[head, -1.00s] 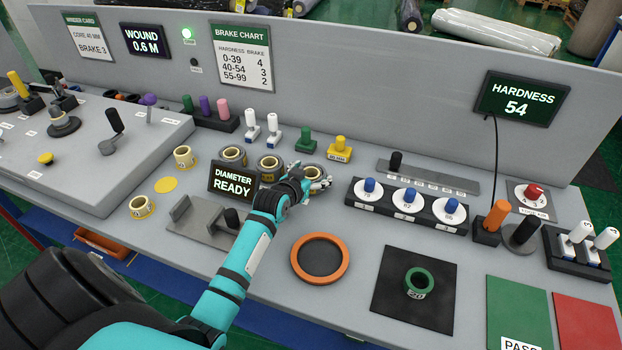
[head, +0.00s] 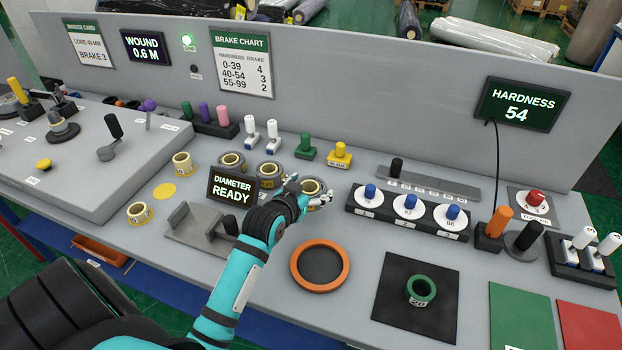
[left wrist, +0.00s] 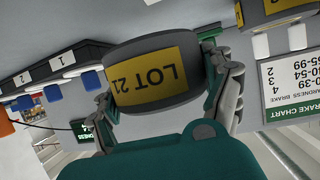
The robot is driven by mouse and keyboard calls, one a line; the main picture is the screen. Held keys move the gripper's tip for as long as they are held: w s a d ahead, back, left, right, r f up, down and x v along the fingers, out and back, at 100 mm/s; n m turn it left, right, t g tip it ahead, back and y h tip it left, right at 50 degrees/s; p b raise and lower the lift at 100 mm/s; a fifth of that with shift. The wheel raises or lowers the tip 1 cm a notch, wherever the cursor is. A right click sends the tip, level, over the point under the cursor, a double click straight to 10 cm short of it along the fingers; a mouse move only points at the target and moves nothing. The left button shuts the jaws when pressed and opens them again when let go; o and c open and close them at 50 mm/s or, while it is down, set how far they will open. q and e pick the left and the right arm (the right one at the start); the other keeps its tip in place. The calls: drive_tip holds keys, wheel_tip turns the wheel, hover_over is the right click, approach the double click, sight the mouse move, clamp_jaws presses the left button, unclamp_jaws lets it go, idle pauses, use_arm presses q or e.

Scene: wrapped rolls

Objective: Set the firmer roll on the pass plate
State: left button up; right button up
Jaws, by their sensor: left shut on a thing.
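My left gripper (head: 318,196) is shut on a grey roll (head: 312,186) with a pale core. In the left wrist view, the roll (left wrist: 150,98) sits between the fingers with a yellow "LOT 21" label upside down. In the head view the fingers partly hide it, and I cannot tell whether it touches the table. The green pass plate (head: 520,315) lies at the front right, its lettering cut off by the frame edge. A green ring-shaped piece marked "20" (head: 421,290) lies on a black mat (head: 400,325). My right gripper is not in view.
The hardness display (head: 516,105) reads 54. An orange ring (head: 320,265) lies between my left arm and the mat. A rack with white discs and blue knobs (head: 408,210) stands right of the gripper. More rolls (head: 232,162) stand behind the diameter display (head: 231,188). A red plate (head: 590,330) lies right of the green one.

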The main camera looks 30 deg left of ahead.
use_arm(q)
drive_tip(key=s+d, duration=0.1)
drive_tip(key=s, duration=0.1)
drive_tip(key=s+d, duration=0.2)
drive_tip(key=s, duration=0.1)
drive_tip(key=s+d+r, duration=0.1)
drive_tip(key=s, duration=0.1)
drive_tip(key=shift+s+d+b, duration=0.25)
drive_tip(key=shift+s+b, duration=0.1)
drive_tip(key=shift+b, duration=0.05)
